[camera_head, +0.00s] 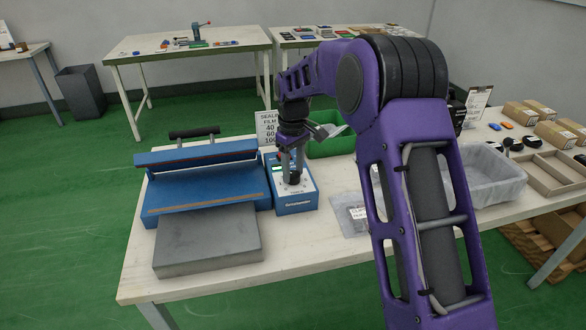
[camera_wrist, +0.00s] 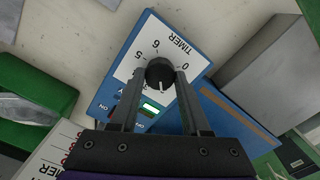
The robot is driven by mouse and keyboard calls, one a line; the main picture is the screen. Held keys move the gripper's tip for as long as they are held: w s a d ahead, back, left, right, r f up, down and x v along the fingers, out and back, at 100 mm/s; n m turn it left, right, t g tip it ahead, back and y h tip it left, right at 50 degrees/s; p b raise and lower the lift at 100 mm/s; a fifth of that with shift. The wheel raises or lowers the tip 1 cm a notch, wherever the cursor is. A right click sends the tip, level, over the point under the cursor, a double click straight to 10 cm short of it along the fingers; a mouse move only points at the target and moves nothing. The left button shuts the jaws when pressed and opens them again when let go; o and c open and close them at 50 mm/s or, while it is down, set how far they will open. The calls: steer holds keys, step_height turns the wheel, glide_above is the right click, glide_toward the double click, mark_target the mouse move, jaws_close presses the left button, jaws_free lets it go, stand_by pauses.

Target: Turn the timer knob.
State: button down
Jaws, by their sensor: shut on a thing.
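The timer knob (camera_wrist: 160,74) is a round black knob with a white pointer mark on the white dial face of a blue timer box (camera_head: 297,205). In the wrist view the box (camera_wrist: 111,79) carries the word TIMER, numbers around the knob and a lit green display. My gripper (camera_wrist: 158,80) is shut on the knob, one finger on each side. In the head view my gripper (camera_head: 291,176) points down onto the box's top face, and its fingers partly hide the knob.
A blue sealer (camera_head: 200,180) with a grey plate (camera_head: 207,240) stands left of the box. A sign (camera_head: 267,128) and a green bin (camera_head: 330,147) are behind it. A clear plastic bag (camera_head: 350,213) lies to the right, before a translucent tub (camera_head: 490,172).

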mark_target(293, 173)
steer(key=m+p, duration=0.2)
steer(key=m, duration=0.1)
steer(key=shift+r, duration=0.2)
steer(key=shift+f+m+p, duration=0.1)
steer(key=shift+m+p, duration=0.8)
steer(key=shift+m, duration=1.8)
steer(key=shift+w, duration=0.1)
steer(key=shift+c, duration=1.9)
jaws_free()
step_height(293, 173, up, 17)
steer(key=p, duration=0.2)
